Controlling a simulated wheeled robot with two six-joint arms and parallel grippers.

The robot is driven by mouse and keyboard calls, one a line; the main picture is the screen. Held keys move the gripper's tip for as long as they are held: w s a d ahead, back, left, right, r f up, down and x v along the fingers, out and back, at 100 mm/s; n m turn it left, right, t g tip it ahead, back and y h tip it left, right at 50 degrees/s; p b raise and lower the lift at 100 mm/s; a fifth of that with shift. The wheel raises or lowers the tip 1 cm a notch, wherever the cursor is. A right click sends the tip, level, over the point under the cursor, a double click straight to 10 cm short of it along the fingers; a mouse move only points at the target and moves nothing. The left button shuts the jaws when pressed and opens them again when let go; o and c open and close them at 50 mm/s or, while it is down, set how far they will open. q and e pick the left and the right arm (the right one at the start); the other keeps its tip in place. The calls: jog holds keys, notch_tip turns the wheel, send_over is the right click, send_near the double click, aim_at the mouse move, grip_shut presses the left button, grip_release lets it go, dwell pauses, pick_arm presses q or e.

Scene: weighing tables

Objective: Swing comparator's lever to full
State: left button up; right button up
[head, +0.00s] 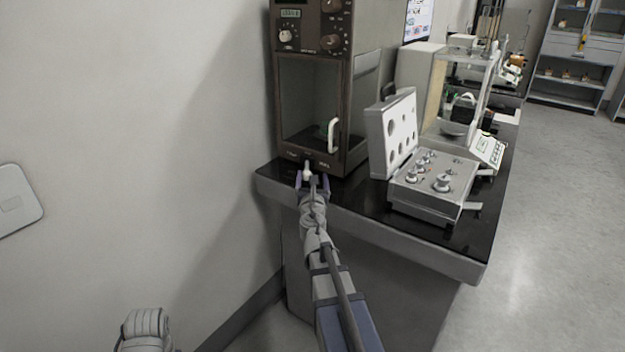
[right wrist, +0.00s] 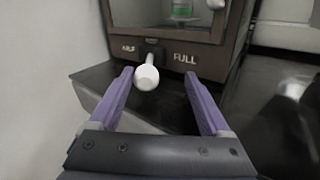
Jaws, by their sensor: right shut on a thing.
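The comparator (head: 315,90) is a tall dark brown cabinet with a glass front and a white door handle (head: 333,135). Its lever, with a white round knob (right wrist: 147,77), sticks out from the lower front panel; the knob also shows in the head view (head: 308,168). In the right wrist view a FULL label (right wrist: 185,58) is right of the lever, and a less clear label (right wrist: 128,48) is to its left. The lever hangs between them. My right gripper (head: 311,181) is shut on the knob, which shows between its purple fingers. My left gripper is out of view.
An open grey weight case (head: 432,210) stands on the black-topped table (head: 385,206) right of the comparator. A glass-sided balance (head: 462,95) stands behind it. A plain wall is close on the left.

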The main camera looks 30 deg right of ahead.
jog(key=v, duration=0.7)
jog(key=shift+s+a, duration=0.2)
jog(key=shift+s, duration=0.15)
